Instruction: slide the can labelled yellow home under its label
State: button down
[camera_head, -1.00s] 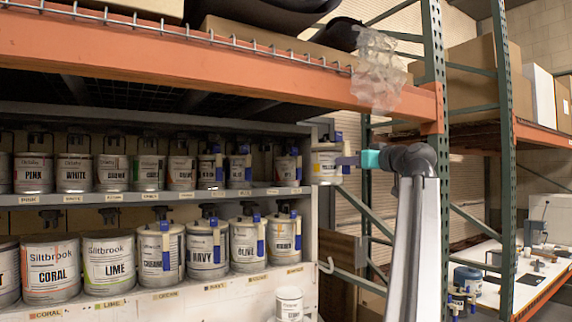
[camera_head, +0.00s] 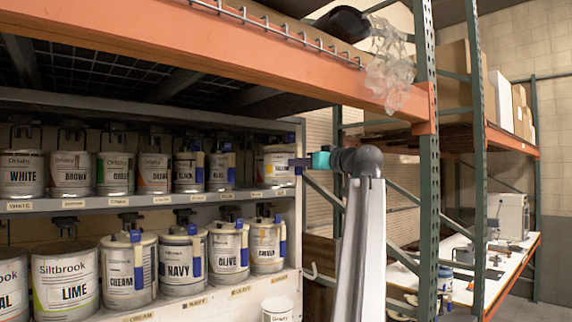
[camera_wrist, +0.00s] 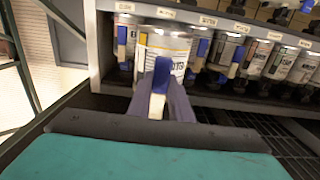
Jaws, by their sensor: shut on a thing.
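My gripper (camera_head: 304,162) is shut on the blue tab of a white can (camera_head: 278,166) with a yellow band, at the right end of the upper shelf in the head view. The can is upright and in front of the last place. In the wrist view, which is upside down, my fingers (camera_wrist: 160,95) close on the blue tab, and the can (camera_wrist: 168,45) stands behind them; its name is only partly readable. A gap shows left of the can, above a shelf label (camera_head: 256,194) too small to read. Whatever is behind the can is mostly hidden.
Cans such as WHITE (camera_head: 22,174) and BLACK (camera_head: 189,171) line the upper shelf. LIME (camera_head: 66,280), NAVY (camera_head: 183,259) and OLIVE (camera_head: 228,246) stand below. The side post (camera_head: 297,215) is close to the held can. An orange beam (camera_head: 215,55) crosses above.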

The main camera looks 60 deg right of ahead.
aim_at(283, 168)
jog(key=shift+w+a+r, duration=0.1)
jog(key=shift+w+r, duration=0.1)
jog(key=shift+w, duration=0.05)
jog(key=shift+s+f+b, duration=0.1)
jog(key=shift+s+b, duration=0.05)
jog(key=shift+b, duration=0.5)
jog(key=shift+f+b+x, duration=0.3)
jog(key=shift+b+x, duration=0.2)
jog(key=shift+x, duration=0.85)
jog(key=shift+f+b+x, duration=0.3)
jog(key=shift+b+x, duration=0.25)
jog(key=shift+x, duration=0.8)
jog(key=shift+f+b+x, duration=0.3)
jog(key=shift+b+x, duration=0.2)
jog(key=shift+x, duration=0.8)
jog(key=shift+b+x, duration=0.4)
jog(key=shift+x, duration=1.55)
jog(key=shift+w+r+p, duration=0.15)
jog(key=shift+w+p, duration=0.35)
jog(key=shift+w+d+p, duration=0.4)
jog(key=shift+w, duration=0.2)
